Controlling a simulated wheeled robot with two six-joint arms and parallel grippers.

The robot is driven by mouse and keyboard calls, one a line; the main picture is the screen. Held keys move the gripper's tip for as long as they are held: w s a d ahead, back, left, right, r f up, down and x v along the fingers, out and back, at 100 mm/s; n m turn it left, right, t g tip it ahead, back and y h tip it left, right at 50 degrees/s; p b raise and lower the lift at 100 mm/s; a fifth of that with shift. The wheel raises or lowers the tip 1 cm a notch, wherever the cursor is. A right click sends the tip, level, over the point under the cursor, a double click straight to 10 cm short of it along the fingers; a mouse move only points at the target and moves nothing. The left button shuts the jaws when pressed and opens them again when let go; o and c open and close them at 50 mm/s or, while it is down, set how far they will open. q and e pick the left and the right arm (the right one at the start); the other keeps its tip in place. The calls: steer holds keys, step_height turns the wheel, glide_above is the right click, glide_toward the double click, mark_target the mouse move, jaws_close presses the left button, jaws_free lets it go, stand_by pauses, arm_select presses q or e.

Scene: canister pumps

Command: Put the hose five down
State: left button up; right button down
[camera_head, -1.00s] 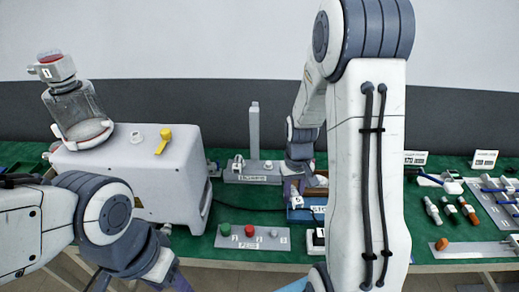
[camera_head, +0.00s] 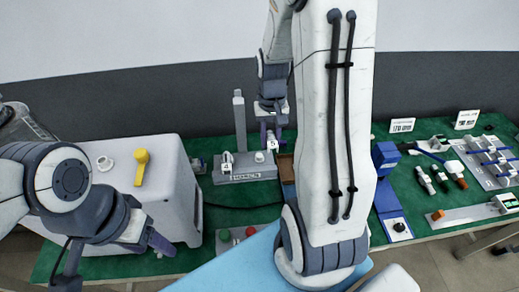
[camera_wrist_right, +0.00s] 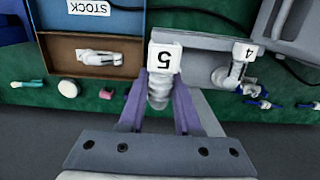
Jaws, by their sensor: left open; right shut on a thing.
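Hose five is a short white ribbed piece with a square tag marked 5. In the right wrist view hose five (camera_wrist_right: 158,92) sits between the purple fingers of my right gripper (camera_wrist_right: 160,108), which is shut on it. In the head view my right gripper (camera_head: 271,137) holds it beside the right end of a grey stand (camera_head: 262,171). I cannot tell whether hose five touches the stand. Hose four (camera_head: 226,163), tagged 4, is on the stand's left part; it also shows in the right wrist view (camera_wrist_right: 235,70). My left gripper (camera_head: 115,253) is open and empty at lower left.
A tall grey post (camera_head: 240,122) rises behind the stand. A brown-lined tray (camera_wrist_right: 62,62) with a STOCK label holds a white piece. A white machine (camera_head: 185,195) with a yellow handle stands left. My right arm hides the table's middle. Small parts and racks (camera_head: 484,160) lie right.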

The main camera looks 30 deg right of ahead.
steer(key=shift+w+a+f, duration=0.4)
steer(key=shift+a+f, duration=0.05)
steer(key=shift+a, duration=0.15)
steer(key=shift+w+a+f, duration=0.4)
steer(key=shift+a+f, duration=0.05)
steer(key=shift+a, duration=0.15)
steer(key=shift+f+p, duration=0.4)
steer(key=shift+f, duration=1.6)
steer(key=shift+f, duration=0.1)
steer(key=c, duration=0.6)
jaws_free()
